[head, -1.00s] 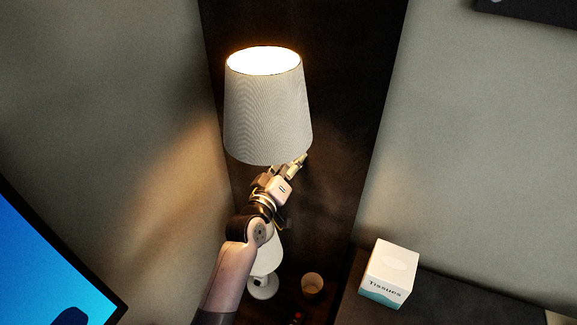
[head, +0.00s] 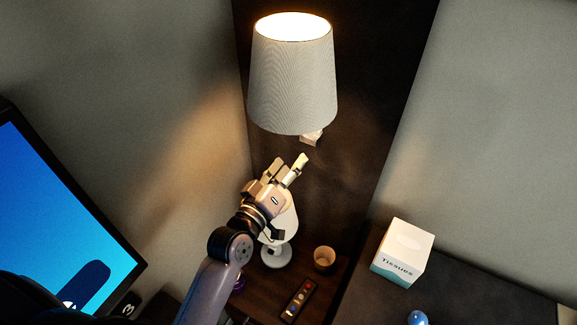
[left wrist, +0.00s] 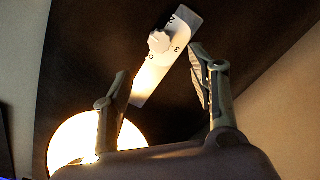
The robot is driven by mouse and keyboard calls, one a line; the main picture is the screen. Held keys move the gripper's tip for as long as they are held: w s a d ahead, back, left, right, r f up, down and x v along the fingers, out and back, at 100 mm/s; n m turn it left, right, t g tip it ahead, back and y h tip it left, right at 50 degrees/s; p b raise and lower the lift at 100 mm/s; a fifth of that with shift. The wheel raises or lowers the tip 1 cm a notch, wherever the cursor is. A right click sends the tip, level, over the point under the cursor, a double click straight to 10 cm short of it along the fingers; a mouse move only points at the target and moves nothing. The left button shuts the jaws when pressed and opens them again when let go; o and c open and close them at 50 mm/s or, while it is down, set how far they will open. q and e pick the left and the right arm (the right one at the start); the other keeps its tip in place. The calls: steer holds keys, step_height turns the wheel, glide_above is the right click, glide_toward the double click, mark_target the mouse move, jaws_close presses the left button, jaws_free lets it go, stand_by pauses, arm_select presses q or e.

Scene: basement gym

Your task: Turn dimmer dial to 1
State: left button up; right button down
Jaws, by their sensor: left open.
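The dimmer dial (left wrist: 160,42) is a small white knob on a pale plate (left wrist: 150,82) with the marks 2, 3 and 0 readable. Its pointer setting is too small to tell. In the head view the plate (head: 311,138) peeks out on the dark panel under the lampshade, which hides part of it. My left gripper (head: 287,164) is open and empty below the shade, pointing up toward the plate. In the left wrist view the gripper's fingers (left wrist: 160,72) stand apart on either side of the plate in the picture, with the dial just beyond their tips. My right gripper is not in view.
A lit lamp with a grey shade (head: 292,85) stands close above my left gripper. A cup (head: 324,259) and a remote (head: 299,300) lie on the dark wooden surface. A tissue box (head: 403,252) is at right, a blue screen (head: 70,220) at left.

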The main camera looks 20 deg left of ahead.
arm_select(q)
steer(key=m+b, duration=0.8)
glide_toward(311, 134)
steer(key=w+p, duration=0.1)
steer(key=w, duration=0.1)
steer(key=w+d+p, duration=0.1)
steer(key=w+p, duration=0.1)
steer(key=w, duration=0.1)
steer(key=w+d+p, duration=0.1)
steer(key=w+p, duration=0.1)
steer(key=w, duration=0.1)
steer(key=shift+r, duration=0.3)
steer(key=shift+w, duration=0.55)
